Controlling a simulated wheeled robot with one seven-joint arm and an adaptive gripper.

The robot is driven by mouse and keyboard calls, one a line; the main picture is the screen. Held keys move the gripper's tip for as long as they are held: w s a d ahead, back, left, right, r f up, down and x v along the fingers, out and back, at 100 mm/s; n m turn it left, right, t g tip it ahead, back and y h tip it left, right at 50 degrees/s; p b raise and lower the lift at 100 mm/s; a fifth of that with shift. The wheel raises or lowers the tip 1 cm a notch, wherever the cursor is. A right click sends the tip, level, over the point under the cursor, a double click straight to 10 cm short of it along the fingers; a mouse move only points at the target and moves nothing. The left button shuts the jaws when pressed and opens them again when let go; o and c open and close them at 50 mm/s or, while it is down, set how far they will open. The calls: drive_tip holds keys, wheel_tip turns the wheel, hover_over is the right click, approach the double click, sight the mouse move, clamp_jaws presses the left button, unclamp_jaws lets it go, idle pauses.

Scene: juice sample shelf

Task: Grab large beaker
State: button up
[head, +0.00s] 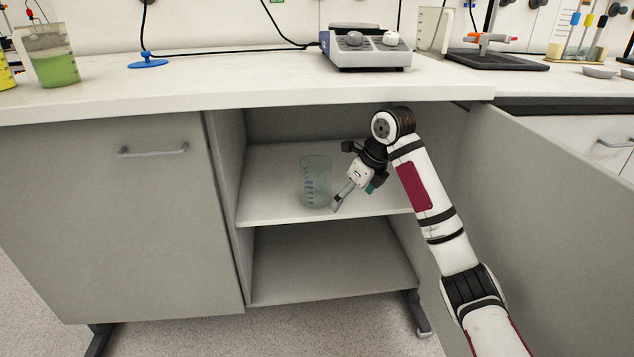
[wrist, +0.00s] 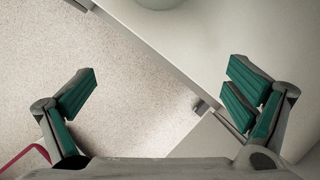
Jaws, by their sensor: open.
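The large beaker (head: 315,182) is clear glass with dark markings. It stands upright and looks empty, on the upper shelf (head: 270,209) inside the open cabinet. My gripper (head: 340,203) is just to the right of the beaker in the head view, pointing down and to the left. In the wrist view my gripper (wrist: 165,100) has its two green-padded fingers wide apart with nothing between them. A rounded edge, likely the beaker's base (wrist: 158,3), shows at the top of the wrist view. I cannot tell whether a finger touches the beaker.
The open cabinet door (head: 560,190) stands on the right, close to my arm. The countertop (head: 240,85) lies above the shelf. A beaker of green liquid (head: 58,68) and a hotplate device (head: 365,50) stand on it. The lower shelf (head: 330,265) is empty.

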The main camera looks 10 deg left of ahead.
sight(318, 183)
drive_tip(key=w+a+b, duration=0.2)
drive_tip(key=a, duration=0.1)
drive_tip(key=w+a+b, duration=0.1)
drive_tip(key=a, duration=0.1)
drive_tip(key=shift+w, duration=0.35)
drive_tip(key=shift+w+a, duration=0.6)
drive_tip(key=shift+a, duration=0.35)
drive_tip(key=shift+w+a, duration=0.55)
drive_tip(key=shift+a, duration=0.4)
drive_tip(key=shift+w+a, duration=0.25)
drive_tip(key=shift+w, duration=0.1)
drive_tip(key=shift+w+a+f, duration=0.15)
drive_tip(key=shift+a+f, duration=0.05)
drive_tip(key=shift+f, duration=0.35)
drive_tip(key=shift+c, duration=0.2)
drive_tip(key=c, duration=1.2)
drive_tip(key=shift+f, duration=0.1)
